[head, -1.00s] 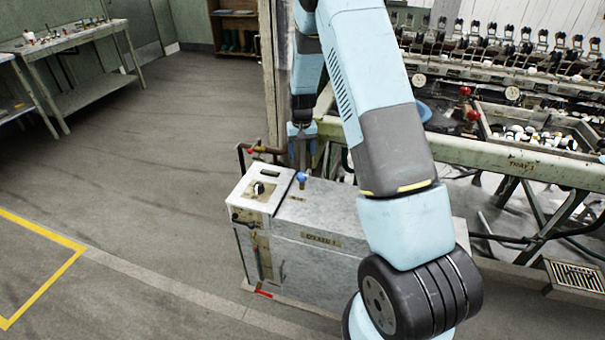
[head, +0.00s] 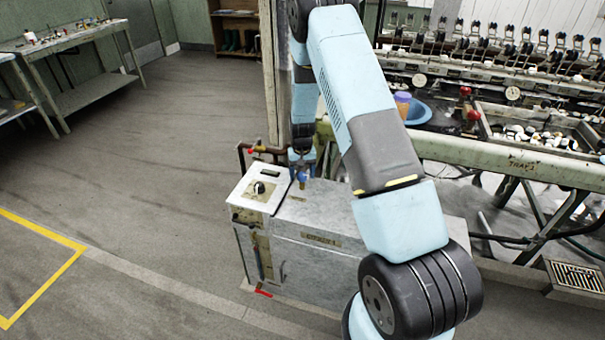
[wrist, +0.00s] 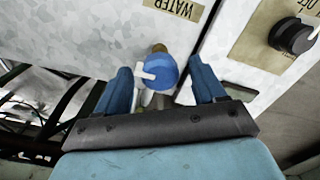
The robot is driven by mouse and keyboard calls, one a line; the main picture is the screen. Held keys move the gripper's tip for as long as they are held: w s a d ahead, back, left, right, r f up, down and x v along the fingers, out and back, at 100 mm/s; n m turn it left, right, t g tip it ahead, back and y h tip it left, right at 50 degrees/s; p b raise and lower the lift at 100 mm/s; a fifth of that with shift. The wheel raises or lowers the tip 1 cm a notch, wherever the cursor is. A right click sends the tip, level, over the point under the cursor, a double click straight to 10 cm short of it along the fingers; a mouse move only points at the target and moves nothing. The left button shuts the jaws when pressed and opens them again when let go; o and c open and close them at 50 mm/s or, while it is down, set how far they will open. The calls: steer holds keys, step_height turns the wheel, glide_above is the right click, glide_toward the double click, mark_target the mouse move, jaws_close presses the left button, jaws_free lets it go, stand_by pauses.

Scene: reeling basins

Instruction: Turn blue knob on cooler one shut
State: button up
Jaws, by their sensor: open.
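The cooler (head: 325,222) is a grey metal box standing on the floor in the head view, with a paler control panel at its left end. Its blue knob (wrist: 159,72) sits on a brass stem in the wrist view, near a WATER label (wrist: 176,8). A white lever or pointer shows at the knob's left side. In the head view the knob (head: 302,177) is small and close under my gripper (head: 302,168). In the wrist view my gripper (wrist: 165,85) is open, with one blue finger on each side of the knob. I cannot tell whether either finger touches it.
A black dial (wrist: 291,37) is on the panel to the right in the wrist view. A pipe with a red handle (head: 251,151) rises behind the cooler. The reeling bench's green rail (head: 500,158) runs close on the right. Open floor lies left.

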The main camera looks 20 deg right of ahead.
steer(key=shift+c, duration=0.3)
steer(key=c, duration=1)
steer(key=shift+m, duration=0.3)
steer(key=m, duration=0.3)
steer(key=shift+m, duration=0.4)
steer(key=m, duration=0.4)
steer(key=shift+m, duration=0.3)
steer(key=m, duration=0.4)
steer(key=shift+m, duration=2.4)
